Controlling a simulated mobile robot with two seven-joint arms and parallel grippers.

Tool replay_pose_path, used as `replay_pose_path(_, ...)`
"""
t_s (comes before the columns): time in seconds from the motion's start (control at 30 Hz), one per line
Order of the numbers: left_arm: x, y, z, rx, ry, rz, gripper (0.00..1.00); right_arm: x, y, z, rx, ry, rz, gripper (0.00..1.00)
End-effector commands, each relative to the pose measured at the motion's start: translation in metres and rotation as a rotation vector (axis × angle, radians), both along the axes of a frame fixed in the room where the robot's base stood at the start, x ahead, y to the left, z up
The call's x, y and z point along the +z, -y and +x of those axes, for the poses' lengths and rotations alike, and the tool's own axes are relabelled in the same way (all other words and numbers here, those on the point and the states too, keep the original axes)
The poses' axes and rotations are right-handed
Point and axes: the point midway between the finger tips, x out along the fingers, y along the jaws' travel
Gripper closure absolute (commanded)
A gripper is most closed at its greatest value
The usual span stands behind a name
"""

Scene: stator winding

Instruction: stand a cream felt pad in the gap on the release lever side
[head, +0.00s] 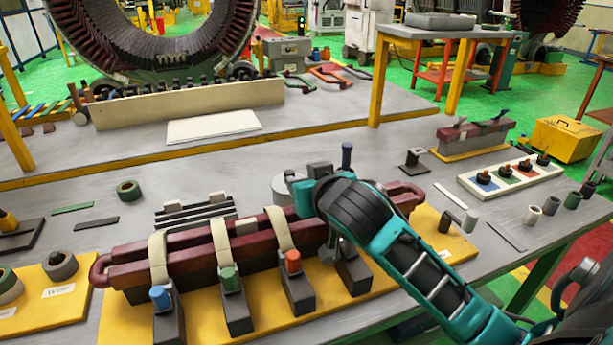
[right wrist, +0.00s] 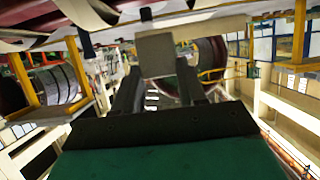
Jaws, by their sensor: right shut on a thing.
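My right gripper (right wrist: 165,85) is shut on a pale, squarish piece (right wrist: 170,54), which looks like the cream felt pad in shadow. In the head view my teal right arm comes in from the right, and its dark wrist hangs over the right part of the dark red coil (head: 190,258). The gripper's fingertips and the pad are mostly hidden there by the wrist and coil. I cannot tell whether the pad touches the coil. A post with a dark blue top (head: 346,154) rises just behind the wrist; I cannot tell whether it is the release lever. My left gripper is out of view.
Cream straps cross the coil, beside clamps with blue (head: 160,297), green (head: 230,278) and red (head: 293,262) knobs, on a yellow board (head: 265,318). Dark strips (head: 195,212) lie behind it. A white tray (head: 510,178) with knobbed pieces is at the right.

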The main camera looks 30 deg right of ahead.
Motion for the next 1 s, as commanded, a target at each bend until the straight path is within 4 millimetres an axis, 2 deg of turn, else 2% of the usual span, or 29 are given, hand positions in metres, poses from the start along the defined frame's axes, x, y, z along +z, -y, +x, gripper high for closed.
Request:
replay_pose_path(0.6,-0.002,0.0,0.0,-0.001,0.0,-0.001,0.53,-0.039,0.0,0.0,0.0,-0.001,0.0,0.92)
replay_pose_path(1.0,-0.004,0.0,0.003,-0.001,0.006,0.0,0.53,-0.048,0.0,0.0,0.0,0.001,-0.001,0.92)
